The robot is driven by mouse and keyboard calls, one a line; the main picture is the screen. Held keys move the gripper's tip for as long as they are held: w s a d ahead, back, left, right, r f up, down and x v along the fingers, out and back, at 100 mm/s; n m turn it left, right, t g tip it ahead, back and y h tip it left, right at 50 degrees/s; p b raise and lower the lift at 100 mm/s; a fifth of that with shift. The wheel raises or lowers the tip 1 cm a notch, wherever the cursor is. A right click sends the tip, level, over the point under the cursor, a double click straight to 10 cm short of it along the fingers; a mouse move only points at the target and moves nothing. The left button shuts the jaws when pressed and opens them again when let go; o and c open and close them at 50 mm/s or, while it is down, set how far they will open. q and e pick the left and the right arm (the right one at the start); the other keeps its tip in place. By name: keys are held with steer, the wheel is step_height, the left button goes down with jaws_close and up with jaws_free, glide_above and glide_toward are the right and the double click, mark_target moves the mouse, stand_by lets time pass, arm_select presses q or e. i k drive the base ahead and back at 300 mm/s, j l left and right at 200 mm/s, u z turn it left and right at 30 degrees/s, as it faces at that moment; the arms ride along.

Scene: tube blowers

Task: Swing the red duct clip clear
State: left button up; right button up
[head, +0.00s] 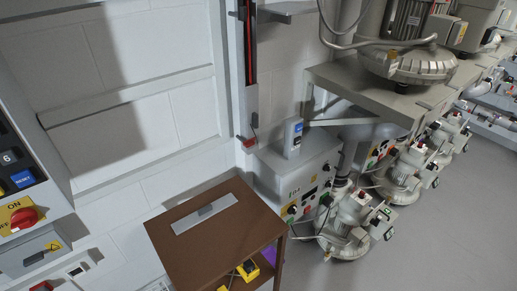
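A small red piece (248,142), which looks like the red duct clip, sits at the lower end of a narrow upright grey duct (251,95) on the back wall. It sticks out a little to the left of the duct's foot. A long red and black strip (250,45) runs down inside the duct above it. The clip is small in the head view, and I cannot tell its hinge or whether it is swung. Neither of my grippers shows in the head view.
A brown table (178,252) stands in front of the duct, with a grey plate (205,213) on top and yellow-black items (248,270) below. A control panel (22,215) is at left. Several blower machines (350,222) line the right. Grey floor (440,240) is clear at lower right.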

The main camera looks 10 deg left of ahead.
mark_target(250, 142)
steer(key=i+l+u, duration=0.15)
steer(key=l, duration=0.35)
steer(key=l+u, duration=0.2)
steer(key=l, duration=0.35)
steer(key=i+l+u, duration=0.1)
steer(key=l, duration=0.25)
steer(key=i+l+u, duration=0.1)
steer(key=l, duration=0.25)
steer(key=i+l+u, duration=0.1)
steer(key=i+l, duration=0.15)
steer(key=l, duration=0.1)
